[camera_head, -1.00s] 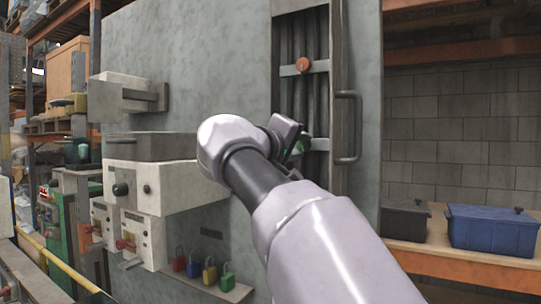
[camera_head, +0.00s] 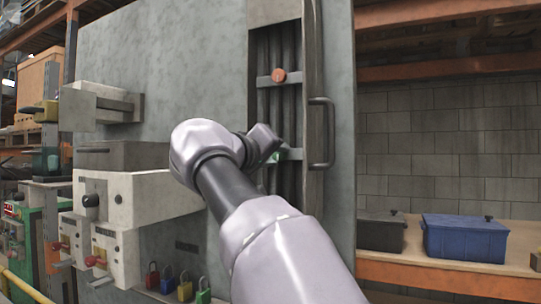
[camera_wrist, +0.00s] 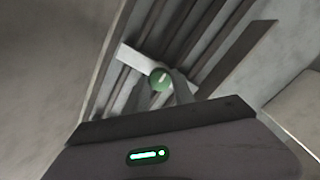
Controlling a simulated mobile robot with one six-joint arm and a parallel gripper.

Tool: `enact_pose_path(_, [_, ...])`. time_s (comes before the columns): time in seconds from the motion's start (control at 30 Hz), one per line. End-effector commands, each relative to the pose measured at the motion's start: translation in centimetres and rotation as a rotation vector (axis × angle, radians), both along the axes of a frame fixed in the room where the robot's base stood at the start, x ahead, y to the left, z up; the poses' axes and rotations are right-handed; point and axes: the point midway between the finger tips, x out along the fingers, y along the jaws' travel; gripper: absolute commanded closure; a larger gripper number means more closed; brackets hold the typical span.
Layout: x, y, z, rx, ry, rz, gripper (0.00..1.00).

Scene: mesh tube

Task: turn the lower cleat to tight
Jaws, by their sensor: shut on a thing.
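The lower cleat is a small green round knob (camera_wrist: 160,79) on a light crossbar (camera_wrist: 137,62) over dark vertical tubes in the recessed channel. In the wrist view a pale mark on the knob's face runs at a slant. My gripper (camera_wrist: 162,87) is shut on the knob, with one finger on each side of it. In the head view my gripper (camera_head: 266,145) is at the lower crossbar, and my arm hides most of the knob; only a bit of green shows. The upper cleat (camera_head: 279,76), an orange-red knob, sits on the crossbar above.
A vertical handle (camera_head: 321,132) stands out from the channel's right-hand door edge. Grey switch boxes (camera_head: 140,200) jut from the panel at left, with several coloured padlocks (camera_head: 184,287) below. A blue bin (camera_head: 465,238) and a dark bin (camera_head: 381,231) sit on a shelf at right.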

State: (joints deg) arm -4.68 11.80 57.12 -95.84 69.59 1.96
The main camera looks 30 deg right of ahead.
Motion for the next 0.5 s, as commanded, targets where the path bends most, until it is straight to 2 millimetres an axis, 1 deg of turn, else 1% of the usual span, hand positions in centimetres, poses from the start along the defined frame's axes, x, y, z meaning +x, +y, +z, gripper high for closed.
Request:
enact_pose_path(0.13, [-0.06,0.00,0.23,-0.003,-0.004,0.001,1.00])
enact_pose_path(0.17, [-0.06,0.00,0.23,-0.003,-0.004,0.001,0.66])
enact_pose_path(0.2, [-0.07,0.00,0.22,-0.002,-0.003,0.001,0.58])
enact_pose_path(0.27, [-0.05,0.00,0.19,-0.003,-0.002,0.001,0.48])
enact_pose_path(0.5, [-0.03,0.00,0.09,-0.001,-0.001,0.000,0.48])
